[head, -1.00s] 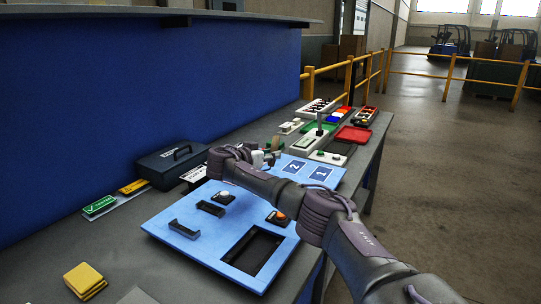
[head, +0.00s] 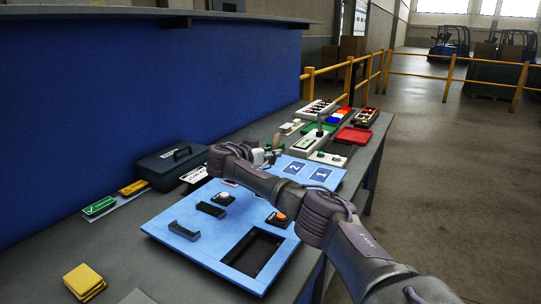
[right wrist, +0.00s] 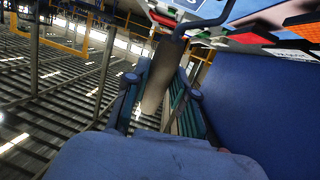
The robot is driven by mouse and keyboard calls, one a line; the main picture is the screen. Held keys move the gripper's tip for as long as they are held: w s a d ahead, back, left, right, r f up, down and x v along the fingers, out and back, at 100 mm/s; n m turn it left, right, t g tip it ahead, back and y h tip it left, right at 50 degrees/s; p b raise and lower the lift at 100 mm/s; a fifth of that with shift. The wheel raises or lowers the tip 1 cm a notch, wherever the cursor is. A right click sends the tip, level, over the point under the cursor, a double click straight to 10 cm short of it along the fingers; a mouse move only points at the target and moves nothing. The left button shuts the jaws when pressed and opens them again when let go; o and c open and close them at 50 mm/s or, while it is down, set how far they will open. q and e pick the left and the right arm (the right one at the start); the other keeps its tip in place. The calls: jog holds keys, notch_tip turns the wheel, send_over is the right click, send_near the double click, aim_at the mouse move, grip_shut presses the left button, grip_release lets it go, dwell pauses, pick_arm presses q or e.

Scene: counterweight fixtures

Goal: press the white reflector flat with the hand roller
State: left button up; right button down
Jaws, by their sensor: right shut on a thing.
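My right gripper (head: 268,157) is above the far part of the light blue board (head: 187,218), partly hidden behind my own wrist. It is shut on the hand roller's tan handle (head: 276,142), which stands up beyond the wrist. In the right wrist view the handle (right wrist: 158,82) lies between the two fingers, with the roller's dark blue bent rod (right wrist: 203,22) beyond it. The roller's drum is not clear. I cannot make out the white reflector for sure; my forearm covers part of the board. My left gripper is out of view.
The board has a dark rectangular recess (head: 254,260), black brackets, a white button (head: 223,198) and an orange button (head: 278,218). A dark toolbox (head: 172,166) stands behind. Yellow blocks (head: 84,281) lie front left. Fixtures and a red tray (head: 353,135) fill the far end.

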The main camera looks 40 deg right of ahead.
aim_at(276, 146)
jog(key=shift+w+d+b, duration=0.2)
jog(key=shift+d+b, duration=0.3)
jog(key=shift+d, duration=0.15)
jog(key=shift+w+d+b, duration=0.2)
jog(key=shift+d+b, duration=0.3)
jog(key=shift+d, duration=0.35)
jog(key=shift+f+b, duration=0.5)
dwell(0.8)
notch_tip(276, 146, up, 2)
jog(key=shift+w+r+p, duration=0.1)
jog(key=shift+p, duration=0.45)
jog(key=shift+r+p, duration=0.95)
jog(key=shift+r, duration=1.5)
